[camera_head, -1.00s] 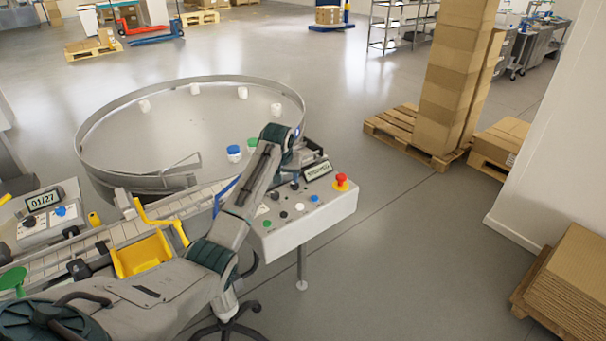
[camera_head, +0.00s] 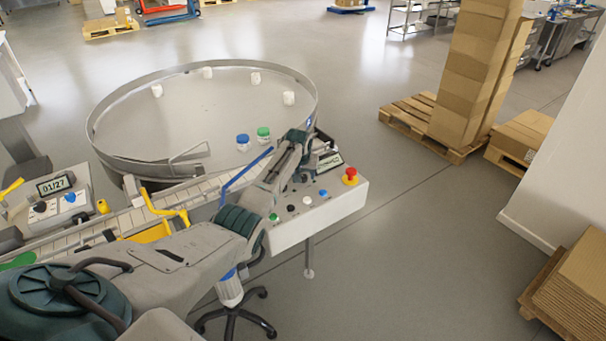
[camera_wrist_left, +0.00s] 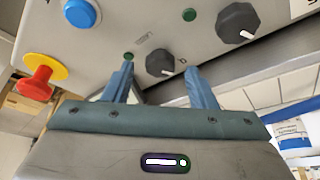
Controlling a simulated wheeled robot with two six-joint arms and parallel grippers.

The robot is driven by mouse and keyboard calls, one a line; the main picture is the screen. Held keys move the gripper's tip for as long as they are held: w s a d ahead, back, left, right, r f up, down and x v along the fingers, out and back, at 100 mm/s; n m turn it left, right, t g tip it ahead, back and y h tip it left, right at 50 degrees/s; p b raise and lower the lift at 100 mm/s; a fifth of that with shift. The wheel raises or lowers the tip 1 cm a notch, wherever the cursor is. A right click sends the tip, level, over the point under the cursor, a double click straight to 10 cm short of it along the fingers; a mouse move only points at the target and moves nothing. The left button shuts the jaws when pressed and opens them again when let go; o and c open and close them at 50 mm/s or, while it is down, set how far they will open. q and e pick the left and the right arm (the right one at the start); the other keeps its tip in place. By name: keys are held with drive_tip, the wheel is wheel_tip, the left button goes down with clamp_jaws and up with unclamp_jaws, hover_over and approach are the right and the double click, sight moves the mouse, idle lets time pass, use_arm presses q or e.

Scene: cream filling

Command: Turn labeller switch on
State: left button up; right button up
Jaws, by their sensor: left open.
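The grey control box (camera_head: 335,206) stands at the end of the conveyor in the head view. My left arm reaches across to it; its gripper is mostly hidden by the wrist there. In the left wrist view my left gripper (camera_wrist_left: 161,74) is open and empty. A black rotary switch (camera_wrist_left: 160,63) with a pale pointer lies between the two blue-grey fingertips, and contact cannot be told. A second black rotary switch (camera_wrist_left: 238,22) sits to its right. Small green lights (camera_wrist_left: 190,14) lie near the switches. I cannot read which switch is the labeller's.
A red emergency button (camera_head: 350,174) and a blue button (camera_head: 323,193) sit on the box. A round turntable (camera_head: 205,110) with several white jars lies behind. A second panel (camera_head: 55,208) reading 01/27 is at left. Open floor lies to the right.

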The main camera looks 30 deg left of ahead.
use_arm(q)
drive_tip(key=shift+f, duration=0.4)
drive_tip(key=shift+w, duration=0.1)
drive_tip(key=shift+c, duration=0.2)
drive_tip(key=c, duration=0.9)
use_arm(e)
drive_tip(key=shift+s+d, duration=0.3)
drive_tip(key=shift+s, duration=0.1)
